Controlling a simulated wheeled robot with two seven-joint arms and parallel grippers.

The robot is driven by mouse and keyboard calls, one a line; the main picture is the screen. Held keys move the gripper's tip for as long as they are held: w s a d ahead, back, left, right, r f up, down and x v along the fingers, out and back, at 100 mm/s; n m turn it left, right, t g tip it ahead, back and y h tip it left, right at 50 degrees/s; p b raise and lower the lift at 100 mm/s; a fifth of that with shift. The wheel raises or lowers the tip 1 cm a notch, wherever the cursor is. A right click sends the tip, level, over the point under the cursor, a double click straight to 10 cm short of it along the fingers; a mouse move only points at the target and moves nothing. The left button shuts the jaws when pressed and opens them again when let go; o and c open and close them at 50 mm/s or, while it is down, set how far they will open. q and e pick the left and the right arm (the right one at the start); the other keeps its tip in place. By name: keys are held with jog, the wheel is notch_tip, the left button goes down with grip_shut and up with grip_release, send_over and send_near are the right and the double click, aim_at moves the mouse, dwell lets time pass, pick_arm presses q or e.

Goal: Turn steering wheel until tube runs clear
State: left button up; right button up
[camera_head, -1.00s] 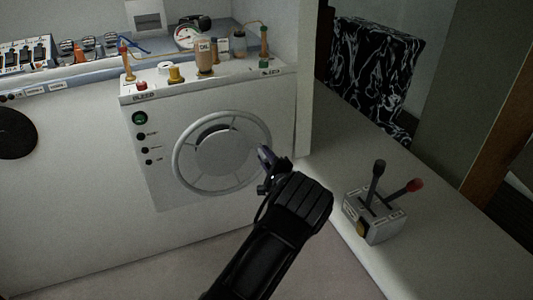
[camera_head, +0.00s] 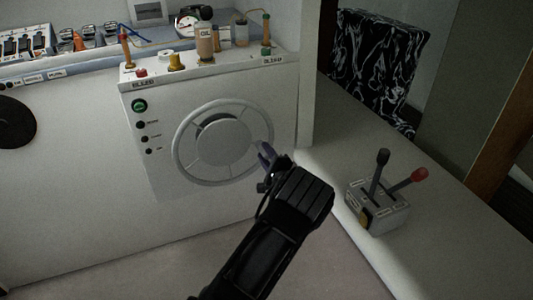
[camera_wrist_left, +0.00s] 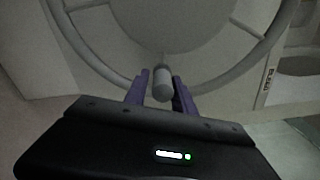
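The grey steering wheel (camera_head: 178,154) is mounted on the white console front, with a round hub and several spokes. My left gripper (camera_head: 264,154) is at the wheel's right rim. In the left wrist view, the two purple fingers of this gripper (camera_wrist_left: 161,90) stand apart on either side of a grey knob (camera_wrist_left: 162,84) at the rim. Thin gaps appear to show beside the knob. A thin tube (camera_head: 257,14) runs near the bleed fitting (camera_head: 266,40) at the console's top right; its contents are too small to tell. My right gripper is not in view.
An oil bottle (camera_head: 205,44), a brass fitting (camera_head: 176,62) and a small jar (camera_head: 241,34) stand on the console top. A lever box (camera_head: 378,212) with black and red handles sits on the right ledge. A green button (camera_head: 139,106) is left of the wheel.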

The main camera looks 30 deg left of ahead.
pick_arm(q)
jog(key=shift+o, duration=1.4)
jog(key=shift+r, duration=0.1)
jog(key=b+v, duration=0.1)
jog(key=v, duration=0.6)
jog(key=shift+s+d, duration=0.2)
jog(key=shift+d, duration=0.15)
